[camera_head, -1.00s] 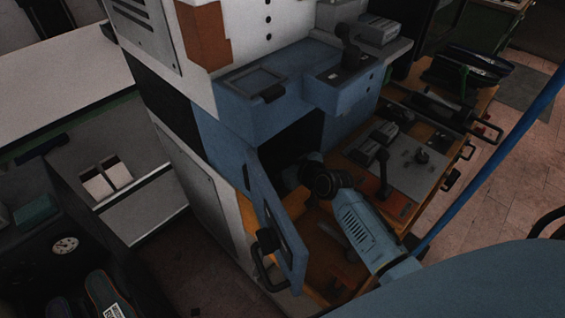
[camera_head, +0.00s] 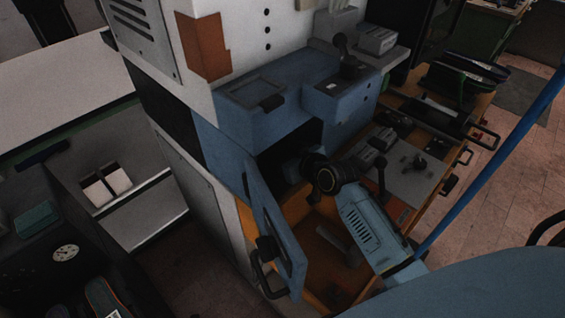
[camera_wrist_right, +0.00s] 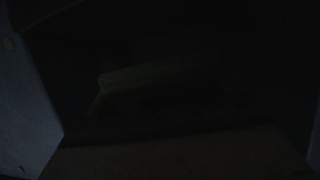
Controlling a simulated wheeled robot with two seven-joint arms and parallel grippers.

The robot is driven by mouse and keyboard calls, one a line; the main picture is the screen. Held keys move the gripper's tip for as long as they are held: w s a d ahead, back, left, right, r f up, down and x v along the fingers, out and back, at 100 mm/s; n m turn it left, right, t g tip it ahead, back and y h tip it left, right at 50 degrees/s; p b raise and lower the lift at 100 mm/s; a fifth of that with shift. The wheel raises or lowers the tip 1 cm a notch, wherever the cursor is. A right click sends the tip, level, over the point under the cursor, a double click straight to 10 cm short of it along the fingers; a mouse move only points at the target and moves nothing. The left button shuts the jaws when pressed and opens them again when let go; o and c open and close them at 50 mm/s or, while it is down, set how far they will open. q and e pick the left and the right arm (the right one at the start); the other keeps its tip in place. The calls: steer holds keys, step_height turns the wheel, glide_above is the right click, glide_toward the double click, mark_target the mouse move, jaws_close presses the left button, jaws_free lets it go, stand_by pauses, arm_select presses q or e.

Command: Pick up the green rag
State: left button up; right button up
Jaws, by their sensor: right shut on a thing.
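My right arm reaches into the dark opening of the blue cabinet (camera_head: 243,122), under its top ledge. My right gripper (camera_head: 296,166) is at the opening, with its fingertips hidden in shadow. In the right wrist view, very dark, a faint greenish, pale-edged shape (camera_wrist_right: 150,76) lies ahead of the gripper. It looks like the green rag, shut in the jaws, but its outline and the contact are hard to make out. My left gripper is not in view.
The open blue door (camera_head: 274,225) with a black handle stands just left of my arm. An orange-brown bench (camera_head: 318,268) and a grey plate with levers (camera_head: 408,180) are on the right. A dark green box-like item (camera_head: 36,217) sits at far left.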

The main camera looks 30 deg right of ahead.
step_height(320, 180, up, 2)
steer(key=shift+r, duration=0.1)
steer(key=s+d, duration=0.3)
steer(key=s, duration=0.6)
steer(key=s+d+b, duration=0.1)
steer(key=s+d, duration=0.2)
steer(key=s, duration=0.6)
steer(key=shift+s+d+f, duration=0.25)
steer(key=shift+f, duration=0.05)
steer(key=shift+s, duration=0.1)
